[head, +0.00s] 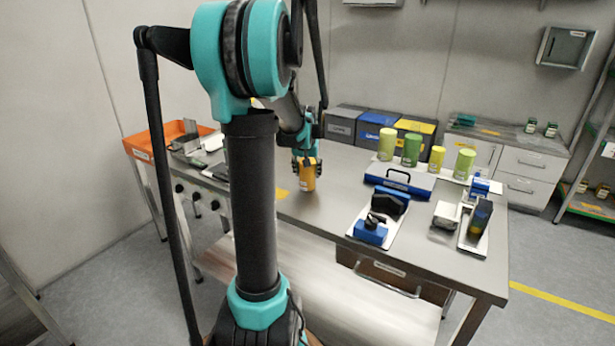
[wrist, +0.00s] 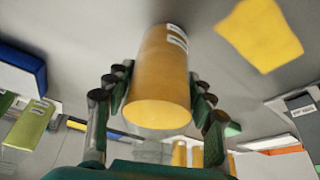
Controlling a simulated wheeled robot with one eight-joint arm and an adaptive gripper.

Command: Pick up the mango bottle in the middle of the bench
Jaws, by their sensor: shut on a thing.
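The mango bottle is a yellow-orange cylinder (head: 307,180) near the middle of the steel bench in the head view. It fills the centre of the wrist view (wrist: 160,80), with a white label on its side. My gripper (head: 305,162) is around the bottle's upper part from above. In the wrist view my gripper (wrist: 158,100) has its dark jointed fingers on both sides of the bottle, shut on it. The bottle looks upright. I cannot tell whether its base touches the bench (head: 335,205).
A yellow patch (wrist: 262,35) lies on the bench by the bottle. A blue case (head: 400,180) and blue-black devices (head: 372,230) stand to the right. Several green and yellow bottles (head: 411,150) stand behind, near coloured bins (head: 378,128). An orange tray (head: 140,147) is at the left.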

